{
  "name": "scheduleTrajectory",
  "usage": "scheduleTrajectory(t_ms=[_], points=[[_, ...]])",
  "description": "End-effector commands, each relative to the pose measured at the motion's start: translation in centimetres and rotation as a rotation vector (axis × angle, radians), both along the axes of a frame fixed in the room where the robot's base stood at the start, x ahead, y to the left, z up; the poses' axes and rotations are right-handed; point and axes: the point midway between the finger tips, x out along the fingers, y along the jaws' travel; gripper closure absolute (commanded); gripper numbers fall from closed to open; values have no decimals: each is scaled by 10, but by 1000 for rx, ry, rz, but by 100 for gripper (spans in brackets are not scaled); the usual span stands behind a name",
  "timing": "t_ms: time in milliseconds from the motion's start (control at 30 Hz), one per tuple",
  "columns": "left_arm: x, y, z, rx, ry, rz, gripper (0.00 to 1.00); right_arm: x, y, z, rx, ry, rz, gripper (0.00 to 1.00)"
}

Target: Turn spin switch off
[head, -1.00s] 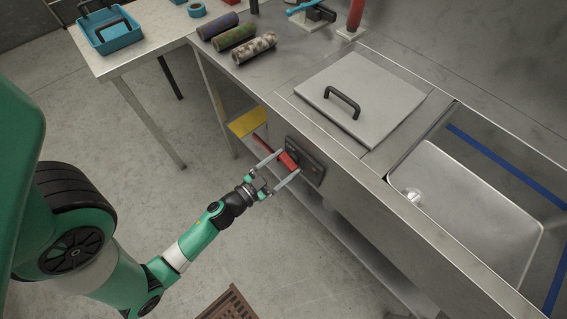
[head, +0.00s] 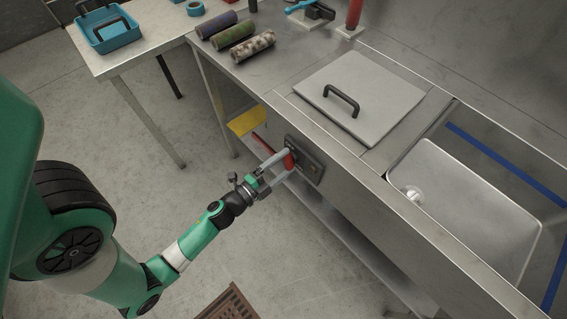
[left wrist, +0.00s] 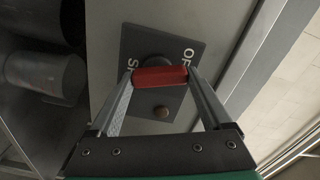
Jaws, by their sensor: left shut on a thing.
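The spin switch has a red handle (head: 289,160) on a dark panel (head: 310,170) on the front of the steel counter. In the left wrist view the red handle (left wrist: 160,76) lies crosswise between my fingertips. The grey panel (left wrist: 190,45) there shows parts of the lettering "SP" and "OF", and a small round brownish button (left wrist: 161,112). My left gripper (head: 287,164) is shut on the red handle, one finger at each end of it; it also shows in the left wrist view (left wrist: 160,80). The rest of the lettering is hidden. My right gripper is not in view.
Above the switch, the counter carries a grey lid (head: 365,90) with a black handle and a sink (head: 470,195). Several rolls (head: 235,35) lie at the back. A side table (head: 160,45) stands left. A brown slatted thing (head: 230,305) is on the otherwise open floor.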

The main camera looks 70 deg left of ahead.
Motion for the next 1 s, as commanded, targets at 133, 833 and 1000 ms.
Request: scheduleTrajectory(t_ms=[133,833,1000], points=[[0,-1,-1,110,48,0,73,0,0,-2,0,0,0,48],[0,-1,0,323,142,1,73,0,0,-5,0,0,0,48],[0,-1,0,324,143,1,73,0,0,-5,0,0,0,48]])
